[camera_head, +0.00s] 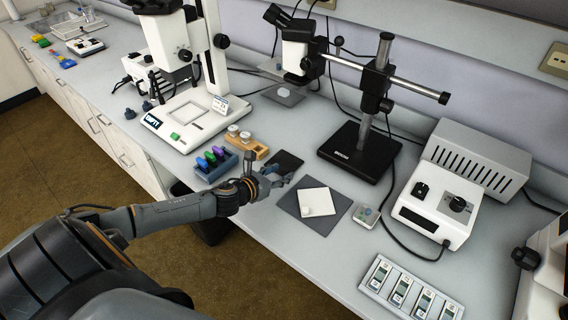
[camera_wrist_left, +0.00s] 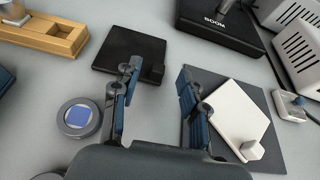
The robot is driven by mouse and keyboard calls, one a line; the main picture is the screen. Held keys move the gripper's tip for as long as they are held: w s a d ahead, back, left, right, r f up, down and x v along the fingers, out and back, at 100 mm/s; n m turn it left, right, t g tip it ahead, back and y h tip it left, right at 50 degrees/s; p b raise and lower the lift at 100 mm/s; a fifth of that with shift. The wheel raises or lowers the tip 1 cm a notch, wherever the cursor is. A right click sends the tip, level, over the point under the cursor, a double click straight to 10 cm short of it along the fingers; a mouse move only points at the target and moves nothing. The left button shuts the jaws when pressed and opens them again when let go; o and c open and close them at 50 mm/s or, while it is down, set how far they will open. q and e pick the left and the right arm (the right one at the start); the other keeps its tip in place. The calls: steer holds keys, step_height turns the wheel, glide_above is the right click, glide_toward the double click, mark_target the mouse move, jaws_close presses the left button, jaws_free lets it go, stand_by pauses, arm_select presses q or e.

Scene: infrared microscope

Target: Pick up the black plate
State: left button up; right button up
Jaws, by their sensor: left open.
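The black plate (camera_head: 288,160) lies flat on the grey bench, just beyond my left gripper (camera_head: 286,176). My right gripper is not in view.
A white plate (camera_head: 315,201) lies on a dark grey mat (camera_head: 336,216) right of the gripper. A wooden holder (camera_head: 247,151) and a blue rack (camera_head: 216,171) stand left. A black microscope base (camera_head: 360,150) is behind. A round grey disc (camera_wrist_left: 78,119) lies near the left finger.

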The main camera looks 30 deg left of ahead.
mark_target(286, 170)
arm_select(q)
steer(key=shift+x, duration=1.6)
steer(key=shift+s, duration=0.1)
steer(key=shift+c, duration=0.5)
jaws_close()
